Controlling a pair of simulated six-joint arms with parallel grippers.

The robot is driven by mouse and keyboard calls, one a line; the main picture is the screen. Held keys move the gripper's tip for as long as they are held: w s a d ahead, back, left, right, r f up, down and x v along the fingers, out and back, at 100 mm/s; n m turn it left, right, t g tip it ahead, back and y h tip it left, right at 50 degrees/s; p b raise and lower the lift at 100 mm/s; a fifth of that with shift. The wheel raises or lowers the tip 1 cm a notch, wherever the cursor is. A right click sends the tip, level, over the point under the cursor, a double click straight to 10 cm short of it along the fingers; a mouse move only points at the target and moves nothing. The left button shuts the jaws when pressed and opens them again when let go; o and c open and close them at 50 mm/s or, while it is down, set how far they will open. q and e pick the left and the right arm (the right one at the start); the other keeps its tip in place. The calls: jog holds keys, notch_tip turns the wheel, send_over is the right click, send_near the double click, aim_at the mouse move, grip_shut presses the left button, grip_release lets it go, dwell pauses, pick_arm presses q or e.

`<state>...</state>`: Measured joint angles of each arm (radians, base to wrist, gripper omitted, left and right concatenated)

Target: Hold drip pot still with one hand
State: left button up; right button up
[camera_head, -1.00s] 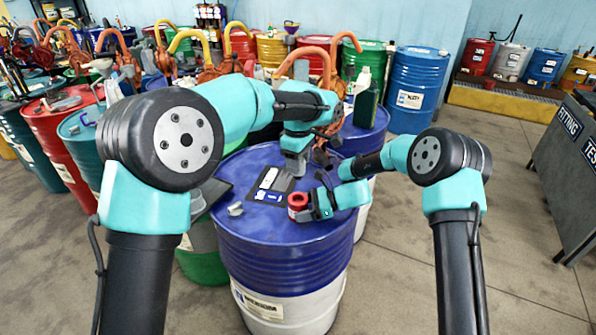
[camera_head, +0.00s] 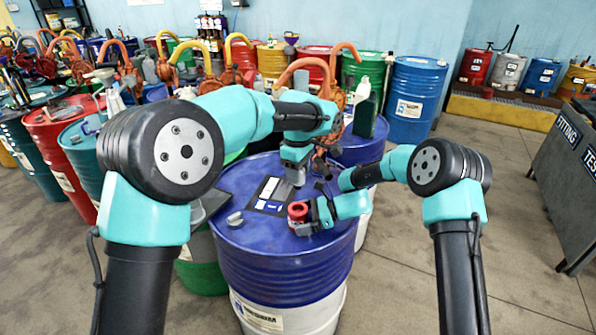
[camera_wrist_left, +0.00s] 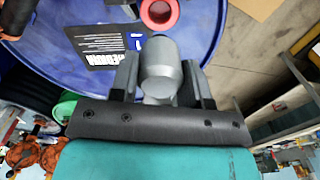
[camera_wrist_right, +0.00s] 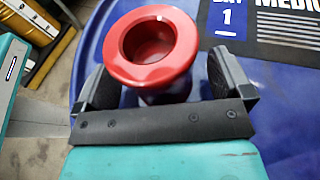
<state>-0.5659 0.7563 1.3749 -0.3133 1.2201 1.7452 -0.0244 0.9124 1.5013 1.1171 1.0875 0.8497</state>
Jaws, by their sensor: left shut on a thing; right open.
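The red drip pot (camera_head: 298,211), a flanged cup with a round opening, stands upright on top of the blue drum (camera_head: 245,187). My right gripper (camera_head: 309,216) is low beside it; in the right wrist view the drip pot (camera_wrist_right: 150,50) sits between the open fingers (camera_wrist_right: 167,85). Whether a finger touches it is unclear. My left gripper (camera_head: 294,178) is just behind the pot, shut on a grey cylindrical vessel (camera_wrist_left: 162,67). In the left wrist view the drip pot (camera_wrist_left: 160,12) is beyond this vessel, apart from it.
A small grey piece (camera_head: 235,218) lies on the drum top near its left edge. A dark label (camera_head: 268,193) with white and blue panels is beside it. A green jug (camera_head: 365,108) and several coloured drums stand behind. Open floor (camera_head: 425,225) is to the right.

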jog(key=shift+d, duration=0.15)
jog(key=v, duration=1.1)
jog(key=shift+d+r, duration=0.15)
jog(key=shift+d, duration=0.2)
